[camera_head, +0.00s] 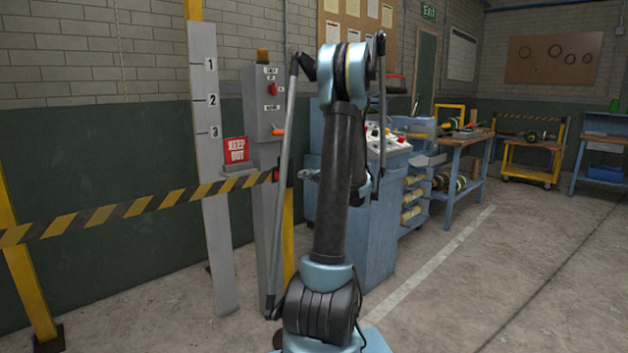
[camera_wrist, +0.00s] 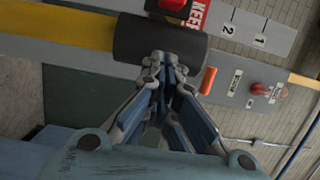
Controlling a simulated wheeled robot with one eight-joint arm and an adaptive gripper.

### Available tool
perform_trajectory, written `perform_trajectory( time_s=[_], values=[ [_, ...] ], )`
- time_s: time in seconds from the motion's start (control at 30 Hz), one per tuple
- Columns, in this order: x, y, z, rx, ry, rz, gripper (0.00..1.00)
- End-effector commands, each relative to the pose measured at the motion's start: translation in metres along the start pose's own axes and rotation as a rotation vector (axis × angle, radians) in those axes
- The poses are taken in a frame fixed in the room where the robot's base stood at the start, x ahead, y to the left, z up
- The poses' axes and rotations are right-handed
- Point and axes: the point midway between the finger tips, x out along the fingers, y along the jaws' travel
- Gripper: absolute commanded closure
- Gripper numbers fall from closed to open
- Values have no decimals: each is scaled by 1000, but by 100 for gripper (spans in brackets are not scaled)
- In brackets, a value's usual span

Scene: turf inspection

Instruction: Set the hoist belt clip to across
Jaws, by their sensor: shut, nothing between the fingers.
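The black-and-yellow hoist belt (camera_head: 130,207) stretches from the left edge of the head view, past a yellow post, to a second yellow post (camera_head: 288,235). Its dark end clip (camera_head: 274,176), with a small red part, is at that post's head. In the wrist view the picture is turned, and the post (camera_wrist: 75,28) lies sideways with a black head (camera_wrist: 150,42). A dark fitting with red on it (camera_wrist: 172,6) shows at the top edge, partly cut off. My gripper (camera_wrist: 165,62) is shut and empty, its tips in front of the black head; contact cannot be told.
Behind the post stands a grey control box (camera_head: 264,100) with an orange lever and red knob. A red KEEP OUT sign (camera_head: 236,150) and a numbered board (camera_head: 211,130) are beside it. A blue console (camera_head: 375,220) stands right; open floor lies further right.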

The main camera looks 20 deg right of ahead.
Motion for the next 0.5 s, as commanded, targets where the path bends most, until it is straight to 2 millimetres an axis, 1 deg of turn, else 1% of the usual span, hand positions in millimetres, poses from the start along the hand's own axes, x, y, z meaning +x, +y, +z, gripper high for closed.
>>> perform_trajectory(
  time_s=[0.03, 0.1, 0.17, 0.2, 0.3, 0.4, 0.5],
  values=[
    [10, 0, 1, 0, -3, 0, 100],
    [22, 0, 1, 0, -3, 0, 100],
    [30, 0, 2, 0, -3, 0, 100],
    [29, 0, 10, 0, -2, 0, 100],
    [32, 0, 23, 0, 0, 0, 100],
    [34, 0, 32, 0, -1, 0, 100],
    [35, 0, 37, 0, -1, 0, 100]
  ],
)
